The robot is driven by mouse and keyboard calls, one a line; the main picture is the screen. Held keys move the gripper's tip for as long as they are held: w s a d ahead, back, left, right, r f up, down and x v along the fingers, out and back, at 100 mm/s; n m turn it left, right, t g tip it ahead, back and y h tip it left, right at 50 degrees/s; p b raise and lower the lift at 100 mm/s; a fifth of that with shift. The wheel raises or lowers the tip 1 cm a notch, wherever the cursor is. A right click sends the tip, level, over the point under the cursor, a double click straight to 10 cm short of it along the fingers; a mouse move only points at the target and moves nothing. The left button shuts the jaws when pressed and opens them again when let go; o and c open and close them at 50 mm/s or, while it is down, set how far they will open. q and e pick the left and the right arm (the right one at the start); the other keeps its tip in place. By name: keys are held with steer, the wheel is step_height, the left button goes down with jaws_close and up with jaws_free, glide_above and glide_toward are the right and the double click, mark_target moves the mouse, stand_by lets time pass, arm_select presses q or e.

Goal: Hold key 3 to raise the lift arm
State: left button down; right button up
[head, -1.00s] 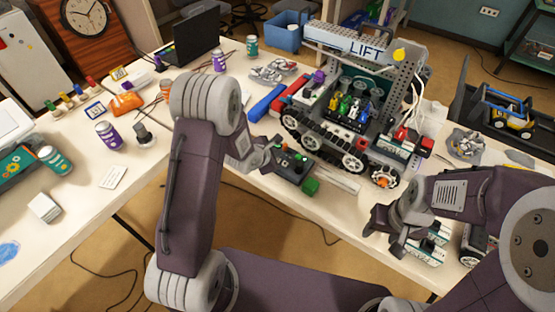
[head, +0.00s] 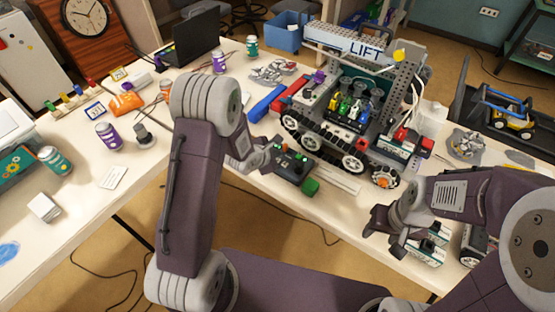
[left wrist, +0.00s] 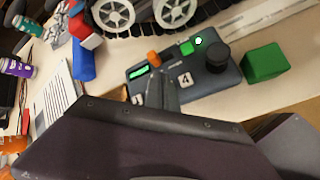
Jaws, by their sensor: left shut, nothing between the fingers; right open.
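A dark control box (head: 297,162) lies on the table in front of the tracked lift robot (head: 325,130). In the left wrist view the box (left wrist: 208,86) has a white key marked 4 (left wrist: 186,80), an orange button (left wrist: 153,57), a green button (left wrist: 187,48), a lit green display (left wrist: 139,71) and a black knob (left wrist: 216,53). My left gripper (head: 268,156) is shut and empty, with its tips at the box's left part. In the wrist view its fingers (left wrist: 158,92) cover the keys left of key 4. Key 3 and any contact cannot be made out. My right gripper (head: 385,232) is open and empty.
A green block (head: 310,186) sits beside the box. The LIFT sign (head: 365,48) tops the lift robot. A blue block (head: 265,104) and a red block (head: 291,91) lie to its left. A small white-and-green item (head: 430,246) is near my right gripper.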

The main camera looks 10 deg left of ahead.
arm_select(q)
steer(key=shift+f, duration=0.1)
stand_by(0.5)
steer(key=shift+f, duration=0.3)
steer(key=shift+f, duration=0.45)
stand_by(2.0)
steer(key=shift+r, duration=0.1)
stand_by(1.0)
steer(key=shift+r+p, duration=0.7)
steer(key=shift+r, duration=0.05)
step_height(320, 180, up, 5)
steer(key=p, duration=0.5)
steer(key=shift+r, duration=0.15)
